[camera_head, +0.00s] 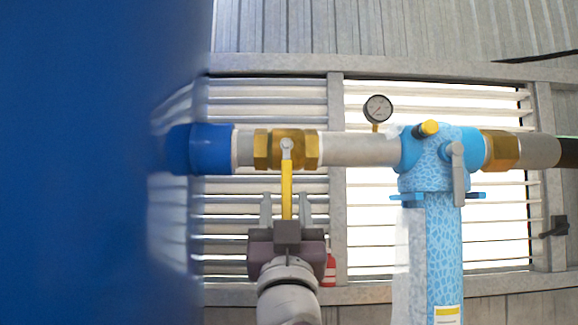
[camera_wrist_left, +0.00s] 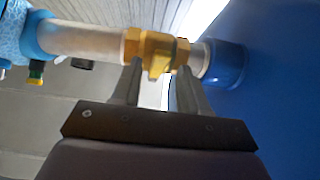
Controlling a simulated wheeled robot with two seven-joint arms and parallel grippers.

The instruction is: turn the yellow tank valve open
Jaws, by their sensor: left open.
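The yellow valve handle (camera_head: 287,190) hangs straight down from a brass valve body (camera_head: 262,149) on the horizontal pipe. The brass valve also shows in the left wrist view (camera_wrist_left: 133,47). My left gripper (camera_head: 286,200) is open, pointing up from below. In the head view its fingers stand one on each side of the handle's lower part, with gaps on both sides. In the wrist view the fingertips (camera_wrist_left: 158,70) lie just below the brass body; I cannot tell how deep the handle sits between them. My right gripper is not in view.
A large blue tank (camera_head: 90,160) fills the left side and joins the pipe. A light-blue filter housing (camera_head: 435,240) with a grey lever (camera_head: 458,175) stands at the right. A pressure gauge (camera_head: 378,108) rises from the pipe. A louvred wall is behind, with a red extinguisher (camera_head: 329,270).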

